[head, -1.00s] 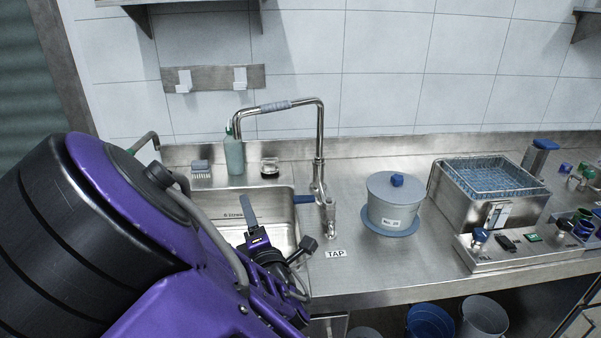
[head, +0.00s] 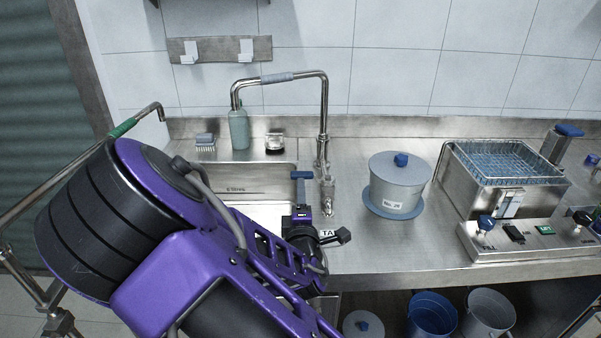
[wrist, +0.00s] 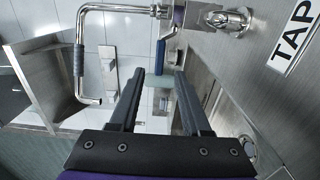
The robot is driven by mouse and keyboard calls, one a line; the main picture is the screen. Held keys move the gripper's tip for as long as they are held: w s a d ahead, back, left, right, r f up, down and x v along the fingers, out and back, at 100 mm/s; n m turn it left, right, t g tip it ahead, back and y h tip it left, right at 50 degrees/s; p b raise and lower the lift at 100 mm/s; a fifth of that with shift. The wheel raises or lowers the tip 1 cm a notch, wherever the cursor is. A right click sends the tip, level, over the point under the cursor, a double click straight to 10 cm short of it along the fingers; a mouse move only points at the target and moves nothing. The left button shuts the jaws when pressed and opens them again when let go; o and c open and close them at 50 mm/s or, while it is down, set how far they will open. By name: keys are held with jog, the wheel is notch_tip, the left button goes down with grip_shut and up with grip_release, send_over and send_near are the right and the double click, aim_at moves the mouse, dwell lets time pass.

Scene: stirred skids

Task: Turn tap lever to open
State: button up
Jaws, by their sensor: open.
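The steel tap (head: 323,115) stands upright at the right edge of the sink, with its spout arched left over the basin. Its blue lever (head: 301,174) sticks out left from the tap body in the head view. In the wrist view the lever (wrist: 161,53) lies just ahead of my fingertips, in line with the gap between them. My gripper (head: 300,190) is open and empty; its two dark fingers also show in the wrist view (wrist: 160,75). I cannot tell whether a finger touches the lever. My wrist hides part of the TAP label in the head view.
A lidded grey pot (head: 398,180) stands right of the tap. A fryer-like steel unit (head: 458,185) with a wire basket is farther right.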

aim_at(300, 173)
jog(key=w, duration=1.1)
jog(key=shift+w, duration=0.1)
grip_shut()
dwell(1.0)
